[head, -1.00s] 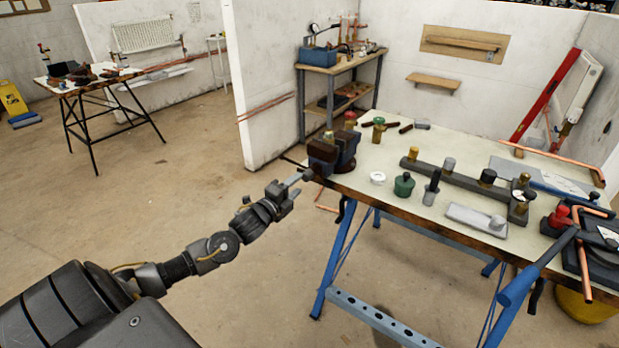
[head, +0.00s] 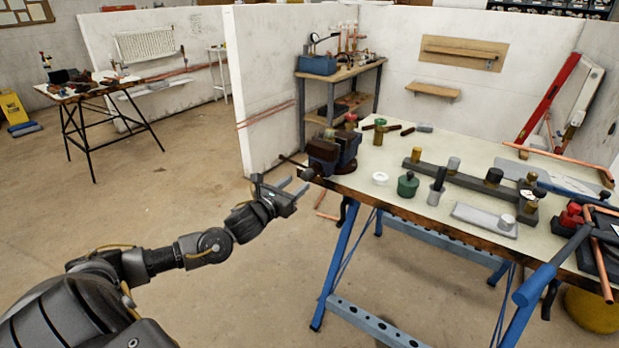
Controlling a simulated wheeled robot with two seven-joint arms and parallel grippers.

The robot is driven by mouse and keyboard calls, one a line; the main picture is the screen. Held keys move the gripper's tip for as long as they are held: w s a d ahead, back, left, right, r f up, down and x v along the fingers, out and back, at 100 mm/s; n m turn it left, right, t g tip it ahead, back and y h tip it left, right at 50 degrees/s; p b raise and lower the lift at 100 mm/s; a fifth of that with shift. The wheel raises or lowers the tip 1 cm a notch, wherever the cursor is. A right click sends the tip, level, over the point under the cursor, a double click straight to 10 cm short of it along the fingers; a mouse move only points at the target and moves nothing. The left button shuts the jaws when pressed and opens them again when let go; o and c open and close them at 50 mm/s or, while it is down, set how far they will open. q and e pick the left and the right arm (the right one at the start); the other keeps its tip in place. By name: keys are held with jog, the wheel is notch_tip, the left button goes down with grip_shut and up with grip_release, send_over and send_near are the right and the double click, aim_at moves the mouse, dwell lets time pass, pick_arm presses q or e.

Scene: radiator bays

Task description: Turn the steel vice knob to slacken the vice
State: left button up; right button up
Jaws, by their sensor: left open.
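The dark vice (head: 331,150) with a blue-grey jaw block is mounted at the left corner of the workbench. Its steel knob (head: 308,174) sticks out at the vice's front left, small in the head view. My left gripper (head: 296,185) is open and empty, just left of and below the knob. Its two fingers point toward the knob with a gap between them. I cannot tell if a fingertip touches the knob. My right gripper is not in view.
The workbench (head: 400,212) on blue legs holds a dark manifold bar (head: 460,182), a green-based knob (head: 408,184), a white disc (head: 380,178) and copper pipes (head: 552,166). A white partition (head: 262,85) stands behind the vice.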

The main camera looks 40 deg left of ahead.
aim_at(304, 177)
pick_arm(q)
jog(key=shift+w, duration=0.65)
jog(key=shift+w+b, duration=0.75)
jog(key=shift+w, duration=1.1)
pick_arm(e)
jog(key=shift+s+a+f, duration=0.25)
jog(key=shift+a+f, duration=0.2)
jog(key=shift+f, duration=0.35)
pick_arm(q)
grip_shut()
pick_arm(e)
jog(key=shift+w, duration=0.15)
